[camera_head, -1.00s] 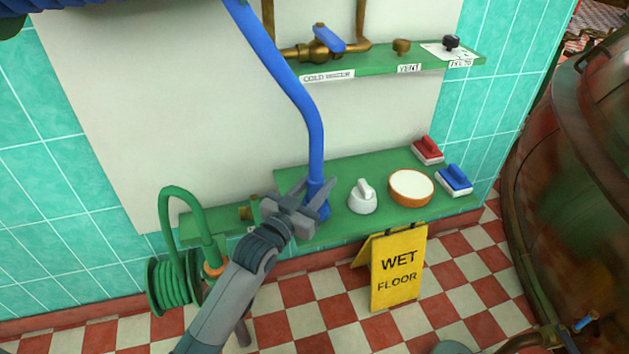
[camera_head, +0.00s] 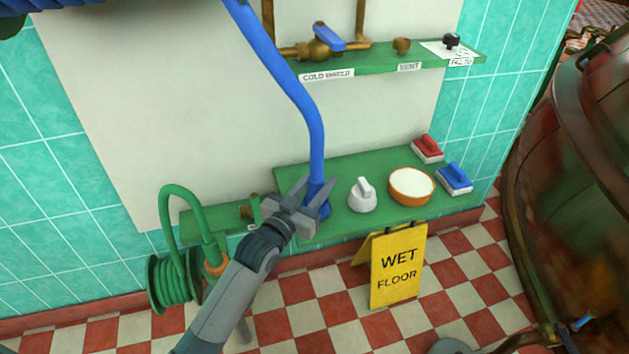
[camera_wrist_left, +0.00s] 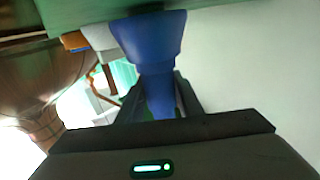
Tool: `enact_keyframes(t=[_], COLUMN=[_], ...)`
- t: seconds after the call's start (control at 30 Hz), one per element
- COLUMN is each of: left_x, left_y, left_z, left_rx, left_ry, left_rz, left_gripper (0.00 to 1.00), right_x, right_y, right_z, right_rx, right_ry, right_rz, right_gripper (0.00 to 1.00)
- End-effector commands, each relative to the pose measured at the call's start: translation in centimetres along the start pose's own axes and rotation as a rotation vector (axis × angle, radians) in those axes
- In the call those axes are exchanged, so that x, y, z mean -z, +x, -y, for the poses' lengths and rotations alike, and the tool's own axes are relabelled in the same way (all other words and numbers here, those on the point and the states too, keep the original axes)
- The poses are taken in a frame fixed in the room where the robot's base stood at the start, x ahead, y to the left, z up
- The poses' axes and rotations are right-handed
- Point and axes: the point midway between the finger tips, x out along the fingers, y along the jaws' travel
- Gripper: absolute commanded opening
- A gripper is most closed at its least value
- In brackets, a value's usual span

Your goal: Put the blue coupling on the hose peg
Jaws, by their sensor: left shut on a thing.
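The blue coupling (camera_head: 322,210) is at the lower end of the blue hose (camera_head: 314,130), over the left part of the lower green shelf. My left gripper (camera_head: 316,196) is shut on it, and its fingers hide part of it. In the left wrist view the flared blue coupling (camera_wrist_left: 150,38) shows between the fingers of my left gripper (camera_wrist_left: 152,90), its wide end by the green shelf (camera_wrist_left: 75,12). I cannot tell if it touches the shelf. I cannot make out the hose peg for certain. My right gripper is out of view.
The lower shelf (camera_head: 345,228) holds a white knob (camera_head: 362,197), a round bowl (camera_head: 411,186) and red (camera_head: 428,150) and blue (camera_head: 455,179) brushes. A yellow wet-floor sign (camera_head: 398,268) stands in front. A green hose reel (camera_head: 175,281) is at left.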

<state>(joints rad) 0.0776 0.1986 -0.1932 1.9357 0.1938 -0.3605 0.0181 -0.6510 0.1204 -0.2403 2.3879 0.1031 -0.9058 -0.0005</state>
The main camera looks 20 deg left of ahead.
Motion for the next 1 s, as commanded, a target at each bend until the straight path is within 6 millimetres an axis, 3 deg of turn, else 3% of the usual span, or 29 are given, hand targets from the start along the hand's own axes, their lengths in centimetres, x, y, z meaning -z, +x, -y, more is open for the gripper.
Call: enact_keyframes(t=[0.57,0.6,0.67,1.0], left_x=[-0.8,-0.8,-0.8,-1.0], left_y=[0.0,0.0,0.0,-0.1], left_z=[0.0,0.0,0.0,0.0], left_rx=[0.000,0.000,0.000,0.000], left_ry=[0.000,0.000,0.000,0.000], left_rz=[-0.002,-0.002,-0.001,0.002], left_gripper=[0.00,0.37,0.52,0.54], right_x=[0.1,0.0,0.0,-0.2], right_y=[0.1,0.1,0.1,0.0], right_z=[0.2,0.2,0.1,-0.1], right_rx=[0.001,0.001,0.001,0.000], right_ry=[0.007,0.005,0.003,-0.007], right_rz=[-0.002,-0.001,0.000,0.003], right_gripper=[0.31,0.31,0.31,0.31])
